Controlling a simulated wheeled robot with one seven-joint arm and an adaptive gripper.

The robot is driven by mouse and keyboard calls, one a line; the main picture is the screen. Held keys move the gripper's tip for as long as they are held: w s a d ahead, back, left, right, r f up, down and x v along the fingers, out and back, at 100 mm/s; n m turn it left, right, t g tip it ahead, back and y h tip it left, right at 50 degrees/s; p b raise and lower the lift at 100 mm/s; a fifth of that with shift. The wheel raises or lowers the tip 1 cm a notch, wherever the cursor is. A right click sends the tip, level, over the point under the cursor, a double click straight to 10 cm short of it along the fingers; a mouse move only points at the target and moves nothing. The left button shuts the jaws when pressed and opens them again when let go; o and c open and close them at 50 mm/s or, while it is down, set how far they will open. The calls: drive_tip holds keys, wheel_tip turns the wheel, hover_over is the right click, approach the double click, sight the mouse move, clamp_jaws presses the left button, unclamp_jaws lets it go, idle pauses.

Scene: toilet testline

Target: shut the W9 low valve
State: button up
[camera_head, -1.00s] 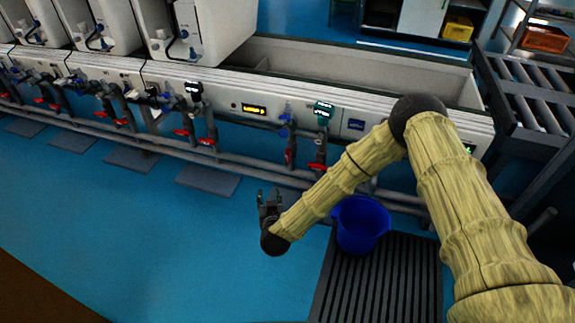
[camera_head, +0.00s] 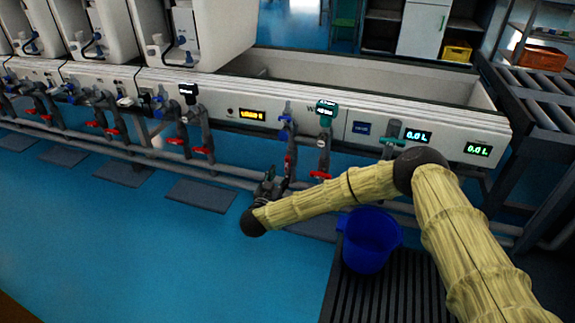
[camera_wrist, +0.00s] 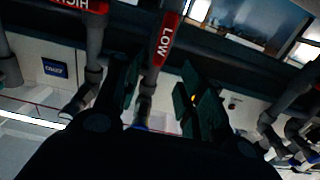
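The low valve's red handle (camera_wrist: 165,38), marked LOW, shows in the wrist view between and beyond the fingers. My gripper (camera_wrist: 163,80) is open and empty, with one finger on each side of the pipe in the wrist view. In the head view my gripper (camera_head: 270,186) is just below and left of that handle. I cannot tell whether it touches anything.
The high valve's red handle (camera_wrist: 85,4) is close beside, at the wrist view's top left. In the head view its handle (camera_head: 320,175) lies right of the low one. A grey pipe (camera_head: 225,178) runs behind my gripper. A blue bucket (camera_head: 371,240) stands below my forearm.

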sight(287, 163)
drive_tip(key=b+x, duration=0.2)
drive_tip(key=x, duration=0.2)
drive_tip(key=b+x, duration=0.2)
drive_tip(key=x, duration=0.1)
drive_tip(key=shift+w+d+f, duration=0.15)
drive_tip(key=shift+w+f, duration=0.1)
drive_tip(key=shift+w, duration=0.1)
drive_tip(key=shift+w+d+r, duration=0.2)
drive_tip(key=shift+w, duration=0.6)
clamp_jaws()
